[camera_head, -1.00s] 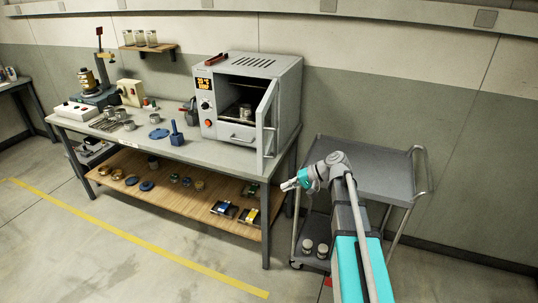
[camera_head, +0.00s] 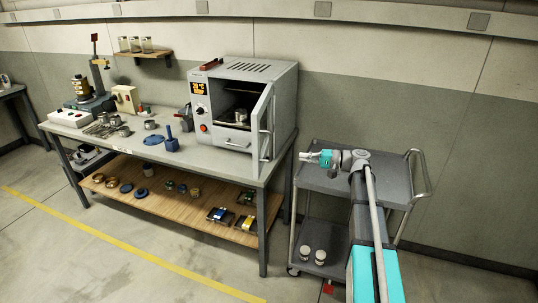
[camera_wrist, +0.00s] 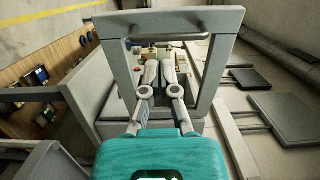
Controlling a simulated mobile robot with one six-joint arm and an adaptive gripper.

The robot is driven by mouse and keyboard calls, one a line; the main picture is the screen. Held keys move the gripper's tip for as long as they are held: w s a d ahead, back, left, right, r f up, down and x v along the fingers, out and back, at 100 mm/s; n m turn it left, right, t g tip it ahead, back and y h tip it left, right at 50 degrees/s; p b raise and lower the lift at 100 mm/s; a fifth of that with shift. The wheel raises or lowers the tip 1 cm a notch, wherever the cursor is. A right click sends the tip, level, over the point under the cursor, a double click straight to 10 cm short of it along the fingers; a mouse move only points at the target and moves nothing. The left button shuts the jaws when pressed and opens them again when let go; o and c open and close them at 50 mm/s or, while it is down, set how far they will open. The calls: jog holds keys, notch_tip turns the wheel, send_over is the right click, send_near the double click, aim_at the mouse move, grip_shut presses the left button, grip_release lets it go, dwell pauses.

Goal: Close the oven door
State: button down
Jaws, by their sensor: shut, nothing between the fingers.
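The grey oven (camera_head: 222,138) stands at the right end of the workbench. Its door (camera_head: 264,128) is swung open on the right side, and a metal cup (camera_head: 241,116) sits inside the chamber. My gripper (camera_head: 303,156) is to the right of the open door, pointing left towards it, with a visible gap between them in the head view. In the wrist view, the door frame (camera_wrist: 117,28) with its window fills the upper middle. My gripper's fingers (camera_wrist: 160,66) are together and empty, showing against the window. Whether they touch the door cannot be told there.
A grey two-level cart (camera_head: 380,180) stands right of the bench, under my arm, with two pale jars (camera_head: 313,255) on its lower shelf. The bench (camera_head: 210,163) holds blue and metal items left of the oven. The floor in front is clear.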

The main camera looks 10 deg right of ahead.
aim_at(258, 153)
jog(key=x, duration=1.4)
jog(key=shift+a, duration=0.1)
dwell(0.5)
